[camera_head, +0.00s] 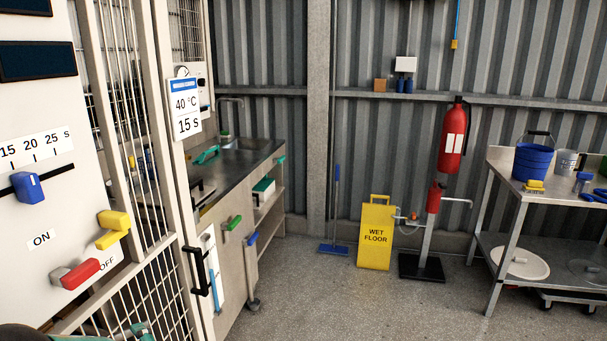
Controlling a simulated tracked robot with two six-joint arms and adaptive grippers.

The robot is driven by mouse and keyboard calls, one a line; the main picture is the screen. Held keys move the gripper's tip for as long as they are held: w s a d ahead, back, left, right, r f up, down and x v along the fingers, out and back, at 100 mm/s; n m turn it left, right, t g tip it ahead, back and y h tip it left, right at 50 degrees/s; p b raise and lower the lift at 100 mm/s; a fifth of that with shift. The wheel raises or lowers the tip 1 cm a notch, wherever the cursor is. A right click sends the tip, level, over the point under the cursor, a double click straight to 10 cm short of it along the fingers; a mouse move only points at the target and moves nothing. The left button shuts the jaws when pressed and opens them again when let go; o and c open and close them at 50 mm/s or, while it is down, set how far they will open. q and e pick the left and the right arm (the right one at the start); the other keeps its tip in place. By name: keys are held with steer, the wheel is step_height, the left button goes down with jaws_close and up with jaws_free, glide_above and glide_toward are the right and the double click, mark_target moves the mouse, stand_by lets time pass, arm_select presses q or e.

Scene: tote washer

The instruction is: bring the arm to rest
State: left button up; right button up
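Neither of my grippers shows in the head view. A dark rounded shape (22,334) is cut off at the bottom left corner, and I cannot tell what it is. The white control panel (25,110) fills the left side. Its blue slider (30,188) stands by the 20 s mark. A red handle (80,273) sits low on the panel, close to the OFF label. A yellow handle (113,229) sits above it to the right.
A cage door with a black handle (197,271) stands beside the panel. A sink counter (250,153) lies behind it. A yellow wet floor sign (376,232), a red extinguisher (453,140) and a steel table (500,170) stand farther right. The middle floor is clear.

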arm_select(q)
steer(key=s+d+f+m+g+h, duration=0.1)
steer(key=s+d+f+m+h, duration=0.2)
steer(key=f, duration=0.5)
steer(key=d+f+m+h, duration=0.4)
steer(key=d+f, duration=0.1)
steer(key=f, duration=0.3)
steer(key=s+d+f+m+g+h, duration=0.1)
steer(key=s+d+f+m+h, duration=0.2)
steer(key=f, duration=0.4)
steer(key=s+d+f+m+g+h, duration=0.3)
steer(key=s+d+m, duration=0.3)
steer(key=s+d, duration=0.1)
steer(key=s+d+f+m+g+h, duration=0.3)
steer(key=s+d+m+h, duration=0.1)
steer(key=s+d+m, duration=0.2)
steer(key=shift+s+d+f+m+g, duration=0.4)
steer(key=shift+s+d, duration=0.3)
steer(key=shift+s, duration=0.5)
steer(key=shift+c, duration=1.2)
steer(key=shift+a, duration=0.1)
